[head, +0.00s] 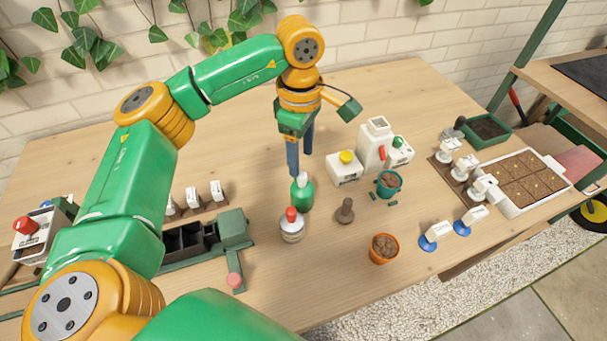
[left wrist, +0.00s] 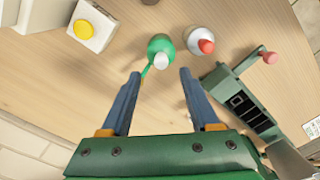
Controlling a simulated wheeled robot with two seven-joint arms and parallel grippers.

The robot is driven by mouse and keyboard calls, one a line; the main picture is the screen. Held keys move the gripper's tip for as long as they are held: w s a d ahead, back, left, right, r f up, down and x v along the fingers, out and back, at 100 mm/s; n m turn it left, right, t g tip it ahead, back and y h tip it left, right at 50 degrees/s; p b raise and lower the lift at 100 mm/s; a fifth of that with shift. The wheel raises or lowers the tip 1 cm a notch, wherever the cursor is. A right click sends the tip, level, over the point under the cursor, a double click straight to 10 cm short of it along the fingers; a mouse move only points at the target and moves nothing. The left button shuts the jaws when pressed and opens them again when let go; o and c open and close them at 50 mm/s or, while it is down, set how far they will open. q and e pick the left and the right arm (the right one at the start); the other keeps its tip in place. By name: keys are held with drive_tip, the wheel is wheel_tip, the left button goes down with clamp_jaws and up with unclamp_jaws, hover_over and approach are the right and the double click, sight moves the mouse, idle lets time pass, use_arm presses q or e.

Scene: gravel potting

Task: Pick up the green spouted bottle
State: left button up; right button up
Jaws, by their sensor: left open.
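The green spouted bottle (head: 301,192) stands upright on the wooden table (head: 400,92), with a white top. It also shows in the left wrist view (left wrist: 160,47), ahead of the fingertips and between their lines. My left gripper (head: 300,168) is open and empty, behind the bottle in the head view, its blue fingers pointing down. In the left wrist view, the left gripper (left wrist: 160,75) has its fingers apart on either side, with the bottle slightly beyond them. My right gripper is not in view.
A white bottle with a red cap (head: 292,228) stands close beside the green one. A dark tamper (head: 345,212), an orange pot (head: 383,248) and a white dispenser (head: 374,146) stand to the right. A green rack (head: 236,228) is at the left.

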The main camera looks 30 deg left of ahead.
sight(301, 174)
use_arm(q)
drive_tip(key=shift+w+f, duration=0.1)
drive_tip(key=shift+f, duration=0.3)
drive_tip(key=f+p, duration=0.1)
drive_tip(key=s+f+p, duration=0.1)
drive_tip(key=f, duration=0.1)
drive_tip(key=shift+d+f+p, duration=0.1)
drive_tip(key=shift+d+p, duration=0.05)
drive_tip(key=shift+p, duration=0.2)
drive_tip(key=shift+w+f, duration=0.2)
drive_tip(key=shift+f, duration=1.05)
drive_tip(key=shift+w+f, duration=0.1)
drive_tip(key=shift+w, duration=0.05)
clamp_jaws()
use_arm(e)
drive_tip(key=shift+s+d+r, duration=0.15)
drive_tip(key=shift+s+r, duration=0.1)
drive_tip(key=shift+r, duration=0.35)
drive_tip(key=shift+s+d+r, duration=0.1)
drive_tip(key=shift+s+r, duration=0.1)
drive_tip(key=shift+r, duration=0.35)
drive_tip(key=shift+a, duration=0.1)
